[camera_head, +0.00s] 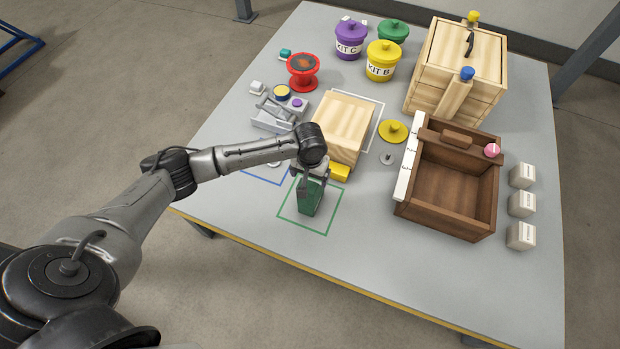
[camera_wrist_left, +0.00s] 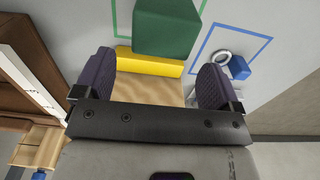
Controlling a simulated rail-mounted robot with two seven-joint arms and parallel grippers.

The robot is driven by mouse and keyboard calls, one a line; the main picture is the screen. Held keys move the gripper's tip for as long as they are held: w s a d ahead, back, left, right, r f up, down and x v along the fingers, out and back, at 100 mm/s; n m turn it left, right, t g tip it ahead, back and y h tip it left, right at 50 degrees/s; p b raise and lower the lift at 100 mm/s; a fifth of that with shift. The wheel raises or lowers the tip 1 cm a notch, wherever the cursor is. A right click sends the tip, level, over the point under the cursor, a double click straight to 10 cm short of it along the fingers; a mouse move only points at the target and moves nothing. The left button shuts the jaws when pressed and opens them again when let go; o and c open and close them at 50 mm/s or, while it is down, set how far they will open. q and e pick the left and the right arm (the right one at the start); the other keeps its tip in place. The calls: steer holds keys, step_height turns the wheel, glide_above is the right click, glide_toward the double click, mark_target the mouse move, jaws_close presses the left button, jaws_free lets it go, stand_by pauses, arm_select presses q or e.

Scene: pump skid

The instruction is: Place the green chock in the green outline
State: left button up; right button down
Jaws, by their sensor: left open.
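The green chock (camera_head: 309,201) stands on the table inside the green outline (camera_head: 301,226), with bare table around its visible near sides. The chock also shows in the left wrist view (camera_wrist_left: 165,30), just beyond my fingers, with part of the outline (camera_wrist_left: 115,20) beside it. My left gripper (camera_head: 312,182) is above and around the top of the chock in the head view, pointing down. In the left wrist view its two fingers (camera_wrist_left: 155,75) are spread apart, and neither visibly touches the chock. The gripper hides part of the chock's top. My right gripper is not in view.
A wooden block (camera_head: 343,125) with a yellow bar (camera_head: 339,172) stands close behind the chock. A blue outline (camera_head: 264,180) lies to the left. A brown open box (camera_head: 450,190) stands to the right. Table right of the green outline is clear.

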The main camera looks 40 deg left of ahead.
arm_select(q)
step_height(320, 180, up, 7)
steer(key=shift+f+p, duration=0.1)
steer(key=shift+p, duration=0.9)
steer(key=s+d+f+m+t+h, duration=0.1)
steer(key=s+d+f+m, duration=0.2)
steer(key=s+d, duration=0.3)
steer(key=s+d+f+m+t+h, duration=0.1)
steer(key=s+d+f+m, duration=0.15)
steer(key=s+d, duration=0.45)
steer(key=s+a+r+y, duration=0.1)
steer(key=s+a, duration=0.1)
steer(key=s, duration=0.5)
steer(key=s+a+r+t, duration=0.1)
steer(key=s+a, duration=0.1)
steer(key=s, duration=0.5)
steer(key=shift+s+r+t+y, duration=0.3)
steer(key=shift+s+y, duration=0.1)
steer(key=shift+m, duration=0.25)
steer(key=shift+d, duration=0.1)
